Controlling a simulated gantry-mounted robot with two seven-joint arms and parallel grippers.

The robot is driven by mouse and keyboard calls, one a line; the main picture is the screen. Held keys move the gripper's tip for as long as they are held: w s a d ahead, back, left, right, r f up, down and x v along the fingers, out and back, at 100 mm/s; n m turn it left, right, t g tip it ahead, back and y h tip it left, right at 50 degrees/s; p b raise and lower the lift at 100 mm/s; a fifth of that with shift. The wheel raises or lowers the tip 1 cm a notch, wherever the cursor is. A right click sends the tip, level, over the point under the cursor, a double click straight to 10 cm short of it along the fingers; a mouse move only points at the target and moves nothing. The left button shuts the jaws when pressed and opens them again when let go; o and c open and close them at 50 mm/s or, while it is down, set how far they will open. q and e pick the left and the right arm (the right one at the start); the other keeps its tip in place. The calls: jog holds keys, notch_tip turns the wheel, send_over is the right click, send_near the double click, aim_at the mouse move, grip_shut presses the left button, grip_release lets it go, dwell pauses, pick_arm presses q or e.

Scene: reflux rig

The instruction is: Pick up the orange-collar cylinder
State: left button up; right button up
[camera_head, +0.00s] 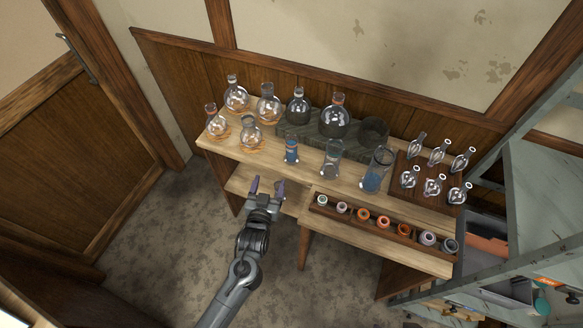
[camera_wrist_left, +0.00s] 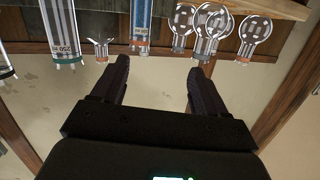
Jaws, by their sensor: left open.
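Several clear cylinders stand on the wooden bench. The nearest to my gripper is a short blue-marked cylinder (camera_head: 291,152) with what looks like an orange band near its top; it also shows upside down in the left wrist view (camera_wrist_left: 141,25). I cannot tell for certain which collar is the orange one. My left gripper (camera_head: 266,188) is open and empty, in front of the bench's front edge and apart from the cylinders. My right gripper is out of view.
Round flasks (camera_head: 237,96) stand at the back left of the bench (camera_head: 235,153), close to the short cylinder. A rack (camera_head: 403,232) of ringed pieces lies along the front right. A board (camera_head: 402,171) of small glassware is at right. Drawers and a shelf frame fill the far right.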

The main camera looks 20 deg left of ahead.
pick_arm(q)
jog(key=w+d+f+b, duration=0.2)
jog(key=w+f+b, duration=0.2)
jog(key=f+b, duration=0.1)
jog(key=t+b, duration=0.2)
jog(key=b, duration=0.4)
send_near(291, 154)
jog(key=w, duration=0.2)
jog(key=shift+n, duration=0.3)
jog(key=w, duration=0.2)
jog(key=w+a+b, duration=0.1)
jog(key=w, duration=0.2)
jog(key=shift+a+r, duration=0.1)
jog(key=shift+r, duration=0.15)
jog(key=shift+w+f+b, duration=0.15)
jog(key=shift+w+b, duration=0.15)
jog(key=shift+b, duration=0.2)
jog(key=w, duration=0.1)
jog(key=w+b, duration=0.1)
jog(key=w, duration=0.1)
jog(key=shift+w+a, duration=0.1)
jog(key=shift+a, duration=0.15)
jog(key=shift+w+a+b, duration=0.1)
jog(key=shift+w+b, duration=0.25)
jog(key=shift+w, duration=0.3)
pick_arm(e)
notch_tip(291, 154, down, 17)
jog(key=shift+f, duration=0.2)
